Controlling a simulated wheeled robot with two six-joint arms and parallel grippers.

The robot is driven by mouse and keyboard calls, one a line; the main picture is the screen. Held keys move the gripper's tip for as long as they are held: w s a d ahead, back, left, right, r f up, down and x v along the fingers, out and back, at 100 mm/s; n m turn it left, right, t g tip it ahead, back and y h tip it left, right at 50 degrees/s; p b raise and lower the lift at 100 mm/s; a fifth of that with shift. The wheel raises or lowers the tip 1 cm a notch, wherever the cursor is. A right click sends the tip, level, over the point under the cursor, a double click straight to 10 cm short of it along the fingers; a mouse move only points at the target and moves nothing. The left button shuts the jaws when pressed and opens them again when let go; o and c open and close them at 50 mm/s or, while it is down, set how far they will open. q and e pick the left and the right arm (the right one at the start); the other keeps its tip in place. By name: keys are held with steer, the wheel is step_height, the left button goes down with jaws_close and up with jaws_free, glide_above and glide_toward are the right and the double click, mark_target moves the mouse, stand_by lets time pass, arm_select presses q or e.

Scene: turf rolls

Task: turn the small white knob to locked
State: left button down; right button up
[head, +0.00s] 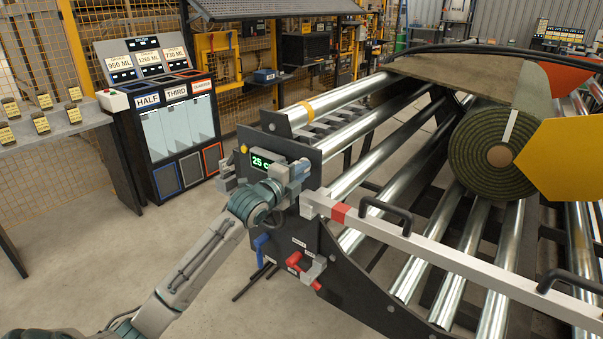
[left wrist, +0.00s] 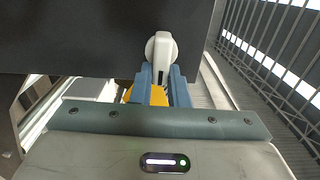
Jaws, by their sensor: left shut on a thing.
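The small white knob (left wrist: 160,52) shows in the left wrist view on a dark panel. It has a round base and a narrow handle with a dark slot, and the handle points down toward my gripper. My left gripper (left wrist: 161,74) is shut on the handle, with one blue-grey finger on each side of it. In the head view my left gripper (head: 299,170) is at the dark end panel (head: 335,250) of the roller machine, beside a green-lit display (head: 262,161). The knob is hidden there, and I cannot read any lock marking. My right gripper is not in view.
A pale bar (head: 440,250) with black handles crosses in front of the rollers. A blue lever (head: 261,246) and a red lever (head: 303,272) stick out below my gripper. A turf roll (head: 478,160) lies on the rollers.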

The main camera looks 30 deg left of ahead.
arm_select(q)
steer(key=shift+f, duration=0.15)
steer(key=c, duration=1.4)
jaws_free()
